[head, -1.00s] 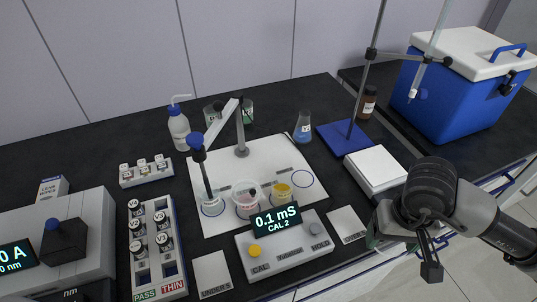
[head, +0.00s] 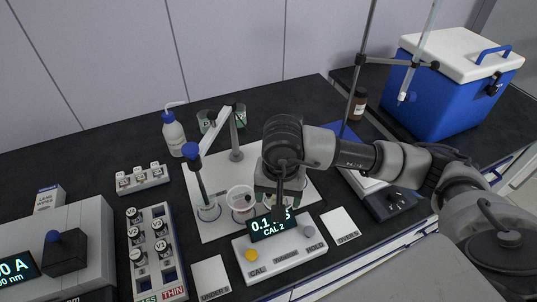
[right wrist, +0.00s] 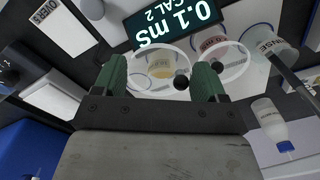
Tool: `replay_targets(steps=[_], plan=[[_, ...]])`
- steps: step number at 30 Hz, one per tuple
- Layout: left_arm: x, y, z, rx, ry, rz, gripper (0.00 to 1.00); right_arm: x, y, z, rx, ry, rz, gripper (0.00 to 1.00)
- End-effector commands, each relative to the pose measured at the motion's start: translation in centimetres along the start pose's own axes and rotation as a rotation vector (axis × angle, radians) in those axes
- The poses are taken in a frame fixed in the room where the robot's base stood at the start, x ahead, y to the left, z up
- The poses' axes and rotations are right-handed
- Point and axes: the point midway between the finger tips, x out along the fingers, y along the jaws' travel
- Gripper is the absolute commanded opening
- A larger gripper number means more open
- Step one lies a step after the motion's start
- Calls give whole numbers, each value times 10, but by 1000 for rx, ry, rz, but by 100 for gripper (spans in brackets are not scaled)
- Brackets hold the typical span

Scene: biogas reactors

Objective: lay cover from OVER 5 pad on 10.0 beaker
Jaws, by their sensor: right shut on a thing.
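My right gripper (head: 280,190) hangs over the beaker row behind the conductivity meter. In the right wrist view its green fingers (right wrist: 160,80) are apart, with a clear cover with a dark knob (right wrist: 182,82) held between them. Below is a beaker with yellow liquid (right wrist: 162,66), mostly hidden by the gripper in the head view. A pink beaker (head: 240,203) stands left of it, with another dark-knobbed clear cover (right wrist: 217,66) at its top. I cannot read which beaker is 10.0. The OVER 5 pad (head: 340,225) looks bare. My left gripper is not in view.
The meter (head: 280,250) stands in front of the beakers. A rinse beaker (head: 208,211) under a probe stand (head: 198,175) is left. The UNDER 5 pad (head: 210,276) looks bare. A wash bottle (head: 173,135), vial rack (head: 155,250) and blue cooler (head: 445,95) stand around.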

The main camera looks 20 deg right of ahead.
Motion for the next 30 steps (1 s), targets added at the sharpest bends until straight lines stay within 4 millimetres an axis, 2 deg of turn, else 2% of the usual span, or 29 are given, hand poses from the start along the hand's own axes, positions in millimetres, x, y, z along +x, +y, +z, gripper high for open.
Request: replay_targets(steps=[1,9,21,27,30], plan=[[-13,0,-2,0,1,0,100,-9,-2,-4,120,-3,-2,49],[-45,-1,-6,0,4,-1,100,-19,-12,-26,791,-2,-11,49],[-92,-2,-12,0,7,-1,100,-28,-16,-54,1790,2,-1,49],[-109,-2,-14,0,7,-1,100,-28,-14,-64,2206,13,10,49],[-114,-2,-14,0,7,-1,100,-27,-12,-66,2343,20,14,49]])
